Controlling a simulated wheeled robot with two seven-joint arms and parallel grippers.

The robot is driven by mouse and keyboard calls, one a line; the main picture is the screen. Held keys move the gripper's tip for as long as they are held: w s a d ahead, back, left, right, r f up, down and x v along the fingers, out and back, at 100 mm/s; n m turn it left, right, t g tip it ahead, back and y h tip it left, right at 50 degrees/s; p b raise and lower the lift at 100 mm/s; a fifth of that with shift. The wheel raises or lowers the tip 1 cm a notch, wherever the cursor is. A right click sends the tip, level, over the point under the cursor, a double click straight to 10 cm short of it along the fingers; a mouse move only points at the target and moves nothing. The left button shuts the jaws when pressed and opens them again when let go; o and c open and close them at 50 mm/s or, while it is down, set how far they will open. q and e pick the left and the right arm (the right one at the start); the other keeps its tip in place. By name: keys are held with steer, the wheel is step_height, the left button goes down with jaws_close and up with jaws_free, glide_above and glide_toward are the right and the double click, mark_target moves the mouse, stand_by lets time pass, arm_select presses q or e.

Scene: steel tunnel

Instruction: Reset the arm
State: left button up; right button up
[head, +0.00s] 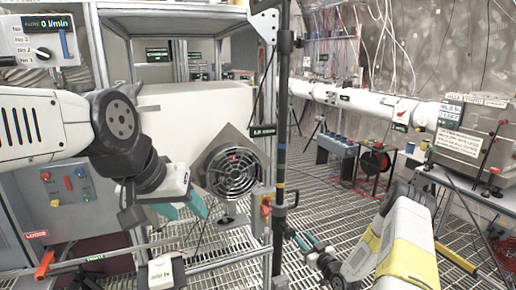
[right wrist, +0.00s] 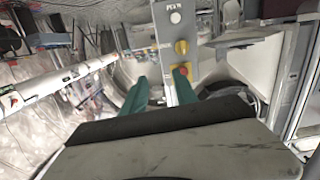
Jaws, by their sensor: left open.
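My right arm, white and yellow, comes up from the lower right. Its gripper (head: 303,240) points left over the grated floor, close to the dark upright pole. In the right wrist view its teal fingers (right wrist: 160,92) stand apart with no object held between them. A grey panel with a yellow knob and a red button lies beyond them.
The dark pole (head: 282,120) stands between my arms, with a small switch box (head: 263,203) beside it. The fan (head: 232,172) and steel frame are near my left gripper. A grey box (head: 470,135) stands on a table at right. Grated floor (head: 335,205) is open in the middle.

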step_height(320, 180, up, 22)
steer(key=w+d+r+g+h, duration=0.1)
steer(key=w+d+g+h, duration=0.1)
steer(key=d+g+h, duration=0.15)
steer(key=s+a+r+m+g+h, duration=0.1)
steer(key=s+r+g+h, duration=0.1)
steer(key=s+r, duration=0.6)
steer(key=s+a+r+m+g, duration=0.1)
steer(key=s+a+r, duration=0.1)
steer(key=s, duration=0.8)
steer(key=s+a+r+m+g, duration=0.1)
steer(key=s+r, duration=0.4)
steer(key=s, duration=0.6)
steer(key=s+a+r+m+g+y, duration=0.1)
steer(key=s+a+r+g, duration=0.1)
steer(key=s, duration=0.8)
steer(key=shift+s+a+r+m, duration=0.3)
steer(key=shift+a+r, duration=0.4)
steer(key=shift+a, duration=0.3)
steer(key=shift+o, duration=0.2)
steer(key=shift+w, duration=0.1)
